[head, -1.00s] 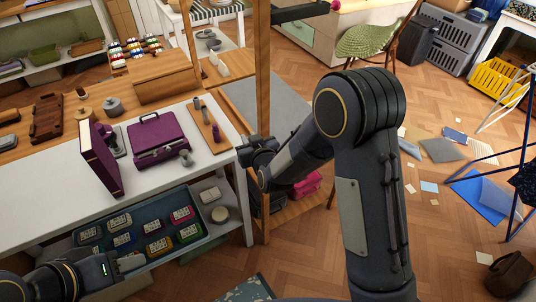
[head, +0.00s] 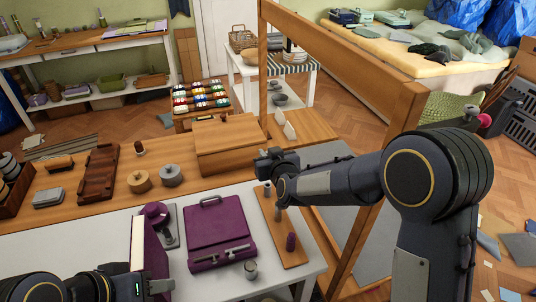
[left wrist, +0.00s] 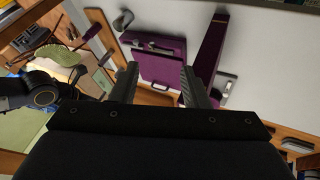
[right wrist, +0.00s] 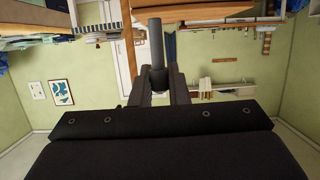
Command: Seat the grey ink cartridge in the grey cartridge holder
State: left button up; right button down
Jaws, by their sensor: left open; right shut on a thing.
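My right gripper (head: 270,165) is beyond the table's right side, near the far end of a wooden board. In the right wrist view it (right wrist: 158,80) is shut on a grey rod-shaped cartridge (right wrist: 156,42) with a dark collar. In the head view the cartridge is hard to tell from the gripper. A small grey cylindrical piece (head: 250,270) stands on the white table in front of the purple case; it may be the grey holder. It also shows in the left wrist view (left wrist: 122,20). My left gripper (head: 158,286) is open and empty; its fingers show in the left wrist view (left wrist: 155,85).
A wooden post frame (head: 365,230) stands right of the table.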

jog(key=shift+w, duration=0.2)
jog(key=shift+s, duration=0.1)
jog(key=shift+f+b, duration=0.2)
jog(key=shift+b, duration=0.25)
notch_tip(320, 180, down, 5)
jog(key=b, duration=0.5)
jog(key=shift+f, duration=0.2)
jog(key=shift+b, duration=0.5)
dwell(1.3)
jog(key=shift+f, duration=0.15)
jog(key=shift+f+b, duration=0.3)
jog(key=shift+b, duration=0.2)
